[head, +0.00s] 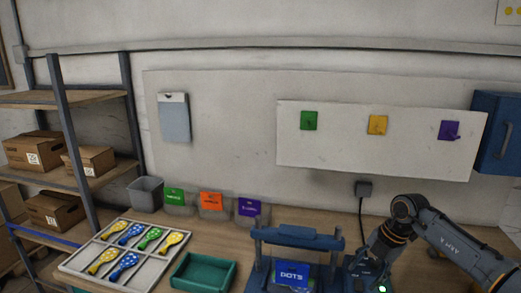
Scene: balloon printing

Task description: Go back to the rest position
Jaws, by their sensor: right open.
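My right arm comes in from the right, bends at the elbow and points down to the bottom edge. My right gripper (368,264) is low in the view, just right of the blue press (298,240) with its "DOTS" plate. It is open, and I see nothing held in it. Its fingertips are small and partly hidden, so I cannot tell whether they touch anything. My left gripper is not in view.
A divided tray (78,264) holds several patterned balloons. A green tray (203,272) lies beside it, left of the press. A grey bin (146,193) and labelled bins stand along the wall. Shelves with boxes (34,150) are at left; a blue cabinet (497,130) hangs at right.

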